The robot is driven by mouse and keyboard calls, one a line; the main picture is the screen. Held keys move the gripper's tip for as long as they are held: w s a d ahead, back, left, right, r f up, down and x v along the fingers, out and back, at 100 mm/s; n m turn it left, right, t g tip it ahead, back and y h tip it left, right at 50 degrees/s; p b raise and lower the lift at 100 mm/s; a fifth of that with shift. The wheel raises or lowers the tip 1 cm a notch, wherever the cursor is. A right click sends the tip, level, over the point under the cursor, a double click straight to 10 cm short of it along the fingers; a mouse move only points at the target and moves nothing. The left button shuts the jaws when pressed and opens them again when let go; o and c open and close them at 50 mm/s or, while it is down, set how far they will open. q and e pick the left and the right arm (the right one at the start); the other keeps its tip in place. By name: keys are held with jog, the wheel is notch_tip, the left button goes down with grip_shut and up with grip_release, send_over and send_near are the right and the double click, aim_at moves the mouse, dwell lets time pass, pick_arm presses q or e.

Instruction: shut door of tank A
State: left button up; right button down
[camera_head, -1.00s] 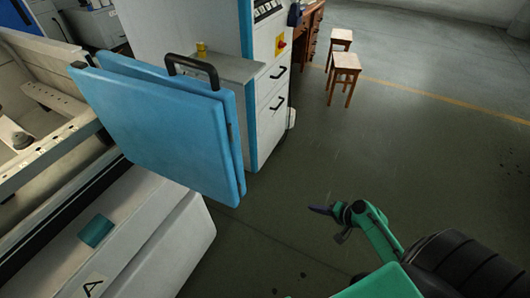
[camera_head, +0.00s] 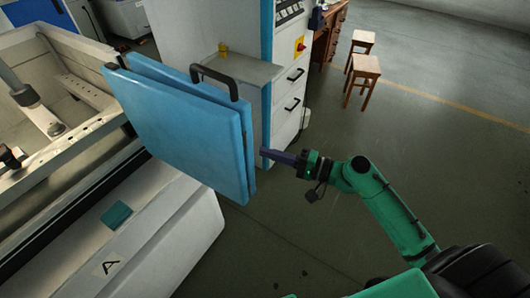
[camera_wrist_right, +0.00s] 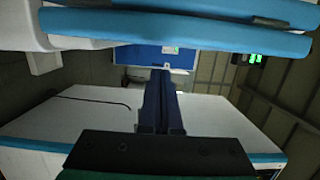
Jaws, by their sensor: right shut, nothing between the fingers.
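The blue door (camera_head: 190,125) of tank A stands swung open, out from the white tank (camera_head: 165,230) marked with a letter A (camera_head: 109,263). A black handle (camera_head: 215,80) sits at the door's top edge. My right gripper (camera_head: 268,155) is shut and empty, just right of the door's outer edge; I cannot tell whether it touches. In the right wrist view the shut fingers (camera_wrist_right: 160,100) point forward, and a blue-edged panel (camera_wrist_right: 180,32) crosses the top of the picture. My left gripper is not in view.
A white cabinet (camera_head: 290,95) with black drawer handles stands behind the door. Two wooden stools (camera_head: 364,75) and a brown desk (camera_head: 328,35) are farther back. The grey floor (camera_head: 440,170) to the right is clear.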

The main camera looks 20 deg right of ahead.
jog(key=shift+s+a+p, duration=0.3)
jog(key=shift+s+a, duration=0.55)
jog(key=shift+a, duration=0.15)
